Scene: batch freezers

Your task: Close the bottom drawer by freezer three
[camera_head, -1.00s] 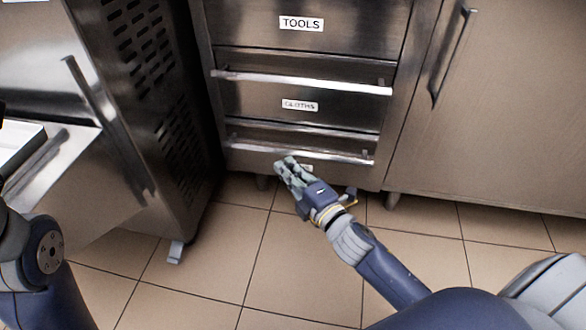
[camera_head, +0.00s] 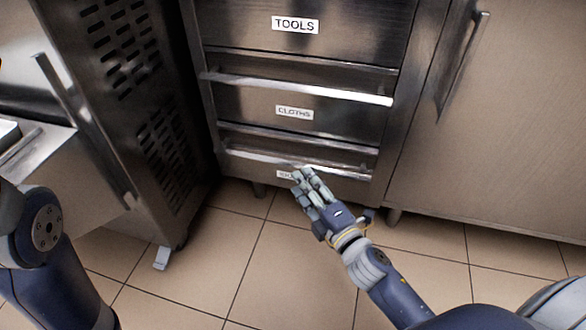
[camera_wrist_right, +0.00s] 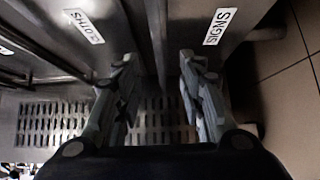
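The bottom drawer (camera_head: 238,166) is the lowest front of the steel drawer unit, with a bar handle across it and a label partly covered by my fingers. In the right wrist view its label reads SIGNS (camera_wrist_right: 216,27). How far it stands out is hard to tell. My right gripper (camera_head: 303,176) is at the drawer's front, its fingertips overlapping the handle and label. In the right wrist view its two fingers (camera_wrist_right: 160,62) are spread apart with nothing held between them; contact with the drawer is unclear. My left gripper is out of view.
Above are the CLOTHS drawer (camera_head: 342,115) and the TOOLS drawer (camera_head: 350,32). A vented steel freezer (camera_head: 115,100) stands to the left, and a cabinet door (camera_head: 520,110) with a handle to the right. The tiled floor (camera_head: 270,270) in front is clear.

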